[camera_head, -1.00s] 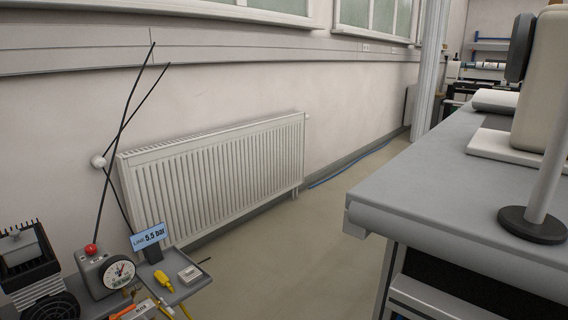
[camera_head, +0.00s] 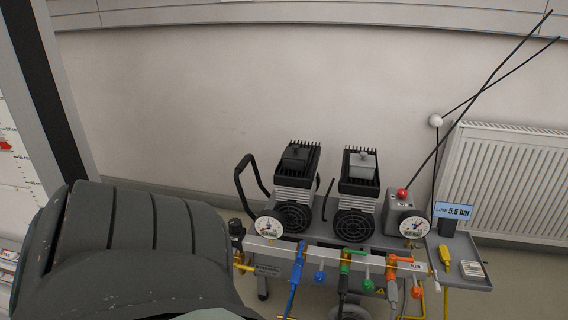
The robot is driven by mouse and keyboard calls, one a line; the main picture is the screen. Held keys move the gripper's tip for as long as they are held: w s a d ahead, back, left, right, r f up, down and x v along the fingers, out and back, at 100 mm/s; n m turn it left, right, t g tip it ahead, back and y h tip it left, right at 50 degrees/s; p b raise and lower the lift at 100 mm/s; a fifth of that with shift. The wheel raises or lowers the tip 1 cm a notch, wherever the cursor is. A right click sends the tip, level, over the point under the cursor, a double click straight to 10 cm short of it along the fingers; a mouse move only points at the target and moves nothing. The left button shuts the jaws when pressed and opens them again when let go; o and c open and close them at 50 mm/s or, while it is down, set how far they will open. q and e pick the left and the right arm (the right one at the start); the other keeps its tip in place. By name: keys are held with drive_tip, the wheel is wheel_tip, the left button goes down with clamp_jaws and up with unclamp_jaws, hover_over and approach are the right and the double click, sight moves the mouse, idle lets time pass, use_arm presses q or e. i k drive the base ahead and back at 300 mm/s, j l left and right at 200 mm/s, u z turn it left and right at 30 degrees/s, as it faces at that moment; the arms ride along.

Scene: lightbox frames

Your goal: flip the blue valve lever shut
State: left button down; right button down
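A small blue handle (camera_head: 320,277), which looks like the blue valve lever, hangs below the pale manifold bar of a compressor cart, just right of a blue hose (camera_head: 296,274). It is small, so I cannot tell whether it stands open or shut. Neither of my grippers is in view. A large dark rounded form fills the lower left foreground and hides what is behind it.
The cart carries two black-finned compressors (camera_head: 297,180), two round gauges (camera_head: 268,230) and a red button (camera_head: 402,194). A side tray (camera_head: 455,277) with a yellow tool and a "5.5 bar" sign (camera_head: 453,211) is at right. A radiator (camera_head: 520,185) and wall stand behind.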

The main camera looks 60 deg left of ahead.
sight(302, 243)
drive_tip(key=k+j+u, duration=0.25)
drive_tip(key=k+j, duration=0.2)
drive_tip(key=j+u, duration=0.1)
drive_tip(key=u, duration=1.3)
